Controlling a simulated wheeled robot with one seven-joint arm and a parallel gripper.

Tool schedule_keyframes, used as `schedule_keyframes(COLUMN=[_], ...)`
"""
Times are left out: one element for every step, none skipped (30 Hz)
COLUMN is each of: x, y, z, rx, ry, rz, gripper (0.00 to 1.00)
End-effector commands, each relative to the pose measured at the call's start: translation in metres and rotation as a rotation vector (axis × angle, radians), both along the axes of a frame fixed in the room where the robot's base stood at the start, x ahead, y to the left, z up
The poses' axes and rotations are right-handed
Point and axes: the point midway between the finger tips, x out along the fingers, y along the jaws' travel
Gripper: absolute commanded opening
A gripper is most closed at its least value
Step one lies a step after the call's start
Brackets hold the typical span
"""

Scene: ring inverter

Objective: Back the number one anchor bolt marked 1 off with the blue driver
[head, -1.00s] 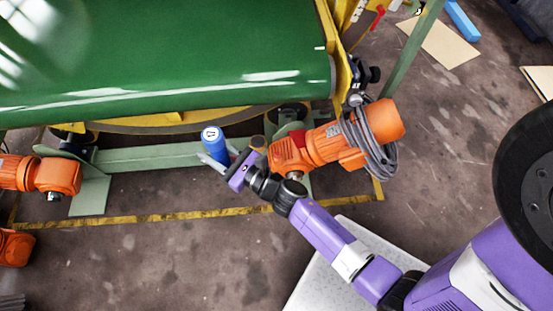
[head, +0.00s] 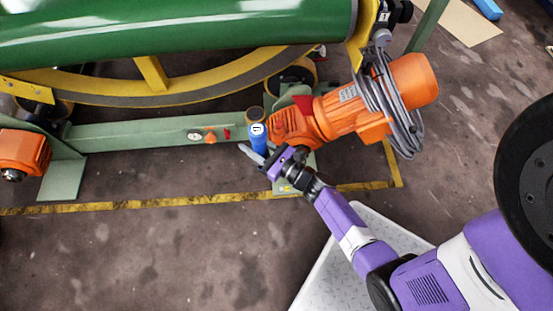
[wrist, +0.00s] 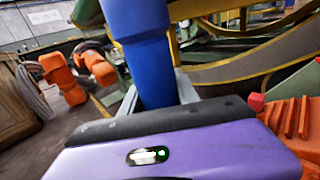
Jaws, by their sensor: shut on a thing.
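The blue driver (head: 259,142) is upright in my gripper (head: 264,160), with a pale marked disc on its top. It stands just in front of the green beam, left of the orange motor. In the wrist view, the blue driver (wrist: 145,60) rises between the jaws, behind the purple gripper body (wrist: 180,150). My gripper is shut on it. A small yellow mark (head: 284,188) shows on the green foot plate beside my gripper. I cannot make out the bolt marked 1, and the driver's lower end is hidden.
The orange motor (head: 345,110) with looped grey cable (head: 402,120) is close on the right. The green beam (head: 130,144) carries a dial and small orange and red parts. The green drum (head: 180,30) and yellow ring (head: 150,90) are behind. Open floor lies in front.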

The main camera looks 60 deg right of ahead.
Motion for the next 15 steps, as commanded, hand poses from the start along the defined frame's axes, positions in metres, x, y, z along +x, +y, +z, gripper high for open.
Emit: schedule_keyframes(x=[-0.002, -0.004, -0.007, -0.009, -0.011, -0.014, -0.016, -0.018, -0.021, -0.023, -0.025, -0.027, -0.029, -0.031, -0.033], y=[-0.007, -0.009, -0.013, -0.016, -0.018, -0.022, -0.024, -0.026, -0.029, -0.032, -0.034, -0.037, -0.039, -0.041, -0.044], z=[-0.026, -0.035, -0.047, -0.055, -0.064, -0.076, -0.084, -0.092, -0.103, -0.110, -0.118, -0.127, -0.133, -0.140, -0.148], rx=[-0.001, -0.002, -0.002, -0.002, -0.002, -0.002, -0.002, -0.002, -0.002, -0.002, -0.001, -0.002, -0.002, -0.002, -0.001], ry=[-0.003, -0.004, -0.004, -0.003, -0.004, -0.004, -0.003, -0.003, -0.004, -0.003, -0.003, -0.004, -0.005, -0.004, -0.004], rz=[-0.006, -0.008, -0.011, -0.014, -0.016, -0.019, -0.021, -0.023, -0.026, -0.029, -0.032, -0.034, -0.036, -0.039, -0.042], gripper=[0.00, 0.00, 0.00, 0.00, 0.00, 0.00, 0.00, 0.00, 0.00, 0.00, 0.00, 0.00, 0.00, 0.00, 0.00])
